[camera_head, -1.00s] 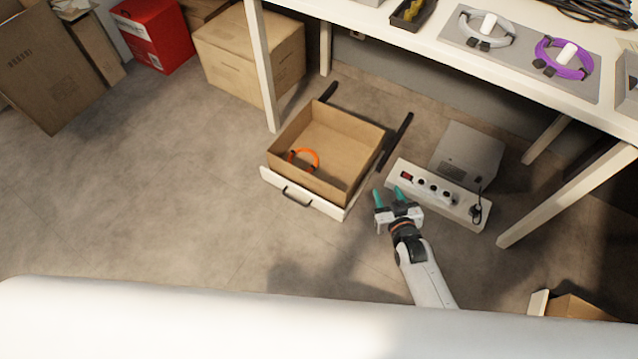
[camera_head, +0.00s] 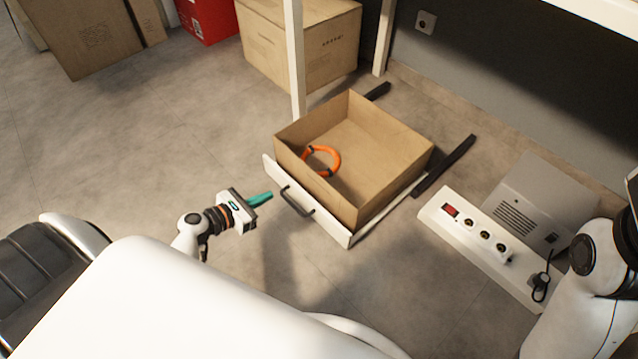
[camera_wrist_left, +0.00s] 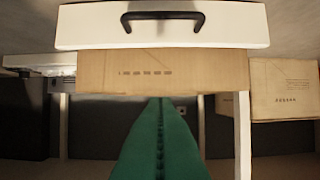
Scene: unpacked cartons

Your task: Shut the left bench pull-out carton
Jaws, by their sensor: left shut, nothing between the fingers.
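The pull-out carton (camera_head: 395,150) is a brown open box with a white front panel (camera_head: 330,222) and a dark handle (camera_head: 297,201). It stands pulled out, low over the floor, with an orange ring (camera_head: 335,160) inside. My left gripper (camera_head: 268,197) is shut and empty, its teal fingers pointing at the front panel, a little left of the handle and seemingly apart from it. In the left wrist view the shut fingers (camera_wrist_left: 160,105) show below the white panel (camera_wrist_left: 85,28) and handle (camera_wrist_left: 163,15). My right gripper is out of view.
Dark rails (camera_head: 445,165) lie behind the carton. A white table leg (camera_head: 294,60) stands by its back left corner. A power strip (camera_head: 455,230) and a grey box (camera_head: 545,200) are at right. A closed carton (camera_head: 300,50) stands behind. Floor at left is clear.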

